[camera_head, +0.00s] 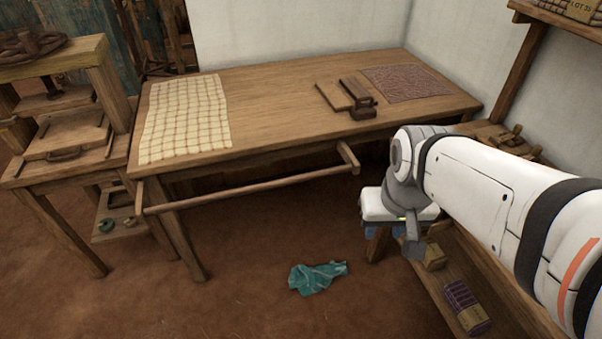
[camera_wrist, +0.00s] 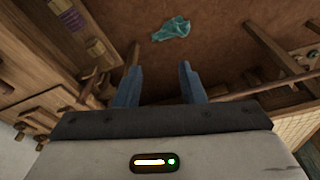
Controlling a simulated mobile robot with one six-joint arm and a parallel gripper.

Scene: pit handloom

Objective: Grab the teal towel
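The teal towel (camera_head: 316,277) lies crumpled on the brown floor in front of the wooden table. In the wrist view the towel (camera_wrist: 171,30) shows at the top, beyond the fingertips and apart from them. My gripper (camera_wrist: 158,68) has its two blue fingers spread with nothing between them. In the head view my gripper is mostly hidden under my white arm, above the floor and right of the towel.
The wooden table (camera_head: 270,97) holds a checked cloth (camera_head: 186,117), a maroon cloth (camera_head: 405,82) and a wooden block tool (camera_head: 357,98). A wooden bar (camera_head: 250,190) runs along its front. A shelf at right holds a purple bundle (camera_head: 463,303). The floor around the towel is clear.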

